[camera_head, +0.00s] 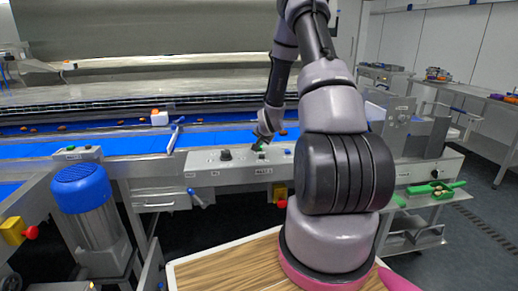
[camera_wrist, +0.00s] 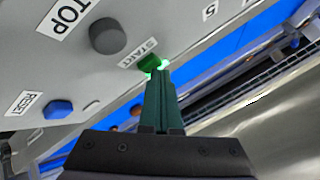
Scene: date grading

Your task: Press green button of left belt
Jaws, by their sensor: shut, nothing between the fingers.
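The green button (camera_wrist: 149,64) is lit beside its START label on the grey control panel (camera_wrist: 25,65) in the wrist view. My gripper (camera_wrist: 158,72) is shut and empty, with its dark green fingertips at the button and covering part of it. I cannot tell whether the button is pushed in. In the head view my gripper (camera_head: 259,146) is small, over the middle of the panel (camera_head: 215,180) in front of the blue belt (camera_head: 215,139).
A dark grey STOP knob (camera_wrist: 107,36) and a blue RESET button (camera_wrist: 57,109) sit near the green button. In the head view, a wooden-topped table (camera_head: 220,268) is in front, a blue-capped motor (camera_head: 82,188) at left, and green scoops (camera_head: 435,188) at right.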

